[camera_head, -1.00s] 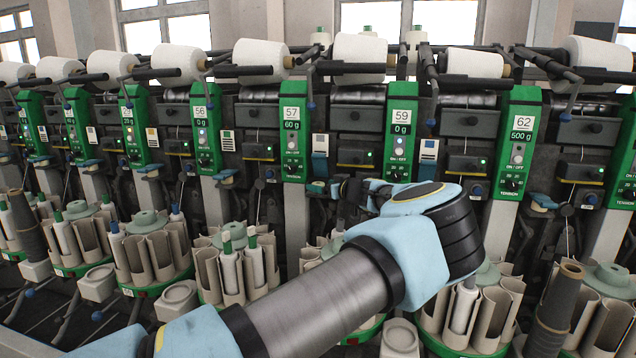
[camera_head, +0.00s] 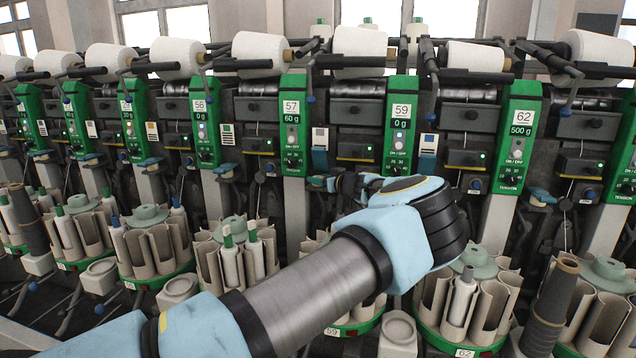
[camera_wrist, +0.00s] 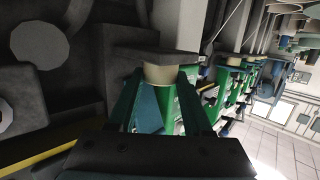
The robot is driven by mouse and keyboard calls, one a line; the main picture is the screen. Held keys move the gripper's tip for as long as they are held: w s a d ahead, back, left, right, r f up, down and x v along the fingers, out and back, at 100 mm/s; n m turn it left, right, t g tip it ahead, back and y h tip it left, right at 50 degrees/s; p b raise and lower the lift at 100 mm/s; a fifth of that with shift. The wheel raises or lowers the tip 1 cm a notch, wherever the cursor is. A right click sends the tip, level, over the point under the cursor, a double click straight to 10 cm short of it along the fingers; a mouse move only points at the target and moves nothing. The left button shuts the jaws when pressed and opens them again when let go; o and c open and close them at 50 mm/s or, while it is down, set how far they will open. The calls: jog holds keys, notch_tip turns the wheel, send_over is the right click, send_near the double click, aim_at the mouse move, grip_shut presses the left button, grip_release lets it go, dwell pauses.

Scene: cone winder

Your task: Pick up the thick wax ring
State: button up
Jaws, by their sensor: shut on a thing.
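In the wrist view, a short, thick cream ring (camera_wrist: 158,74), which looks like the thick wax ring, sits between the tips of my gripper (camera_wrist: 160,80). The two dark green fingers press on it from left and right. A flat dark piece (camera_wrist: 158,56) lies across its far end; I cannot tell whether the two touch. In the head view my gripper (camera_head: 343,184) is small and dark, in front of the machine between the green panels marked 57 and 59. My wrist partly covers it, and the ring cannot be made out there.
Green winder panels (camera_head: 292,128) stand in a row, with white yarn cones (camera_head: 262,52) above. Below are round bobbin magazines (camera_head: 467,300). A tall dark bobbin (camera_head: 552,305) stands at the lower right. Machine parts lie close around my gripper.

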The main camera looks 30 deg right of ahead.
grip_shut()
